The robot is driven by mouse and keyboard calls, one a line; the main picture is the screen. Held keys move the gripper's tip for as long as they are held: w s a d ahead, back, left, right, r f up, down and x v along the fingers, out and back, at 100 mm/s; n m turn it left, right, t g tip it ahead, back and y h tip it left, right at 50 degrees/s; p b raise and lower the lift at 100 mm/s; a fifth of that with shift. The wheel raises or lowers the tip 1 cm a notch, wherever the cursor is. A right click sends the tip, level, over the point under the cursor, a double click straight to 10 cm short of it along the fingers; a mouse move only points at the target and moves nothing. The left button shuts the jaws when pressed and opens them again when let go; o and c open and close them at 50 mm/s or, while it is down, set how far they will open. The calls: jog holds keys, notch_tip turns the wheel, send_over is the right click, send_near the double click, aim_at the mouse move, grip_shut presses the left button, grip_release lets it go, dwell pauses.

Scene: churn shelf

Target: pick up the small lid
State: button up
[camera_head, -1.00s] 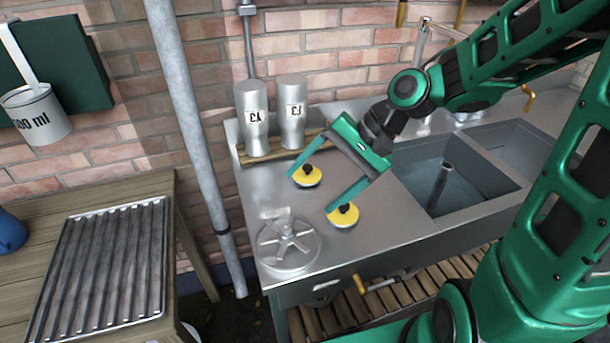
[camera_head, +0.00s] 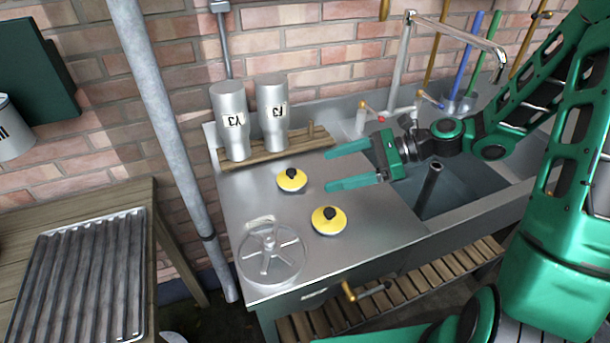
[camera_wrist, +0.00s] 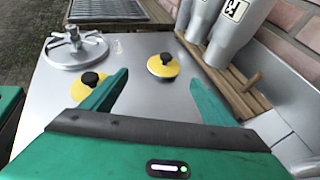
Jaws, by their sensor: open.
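Two yellow round lids with black knobs lie on the steel worktop. The one nearer the cups (camera_head: 291,184) looks slightly smaller than the one nearer the front edge (camera_head: 328,226), though distance may add to this. My gripper (camera_head: 326,169) is open and empty, to the right of the far lid, with its fingers pointing left. In the wrist view, the far lid (camera_wrist: 163,70) shows just beyond the gap between my fingertips (camera_wrist: 159,78). The front lid (camera_wrist: 79,91) is partly hidden behind one finger. I see no contact with either lid.
A metal spoked disc (camera_head: 270,262) lies at the worktop's front left corner. Two metal cups (camera_head: 231,125) (camera_head: 272,110) stand on a wooden rack (camera_head: 308,143) behind the lids. A sink (camera_head: 455,190) with an upright dark pipe lies right. A grey post (camera_head: 165,130) rises left.

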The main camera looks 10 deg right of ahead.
aim_at(298, 178)
jog(key=shift+w+f+m, duration=0.1)
jog(key=shift+w+m, duration=0.05)
jog(key=shift+m, duration=0.15)
jog(key=shift+w+a+f, duration=0.1)
jog(key=shift+a+f, duration=0.1)
jog(key=shift+a, duration=0.05)
jog(key=x, duration=0.9)
jog(key=shift+w+a+r, duration=0.1)
jog(key=shift+w+a, duration=0.2)
jog(key=shift+w, duration=0.15)
jog(key=c, duration=1.1)
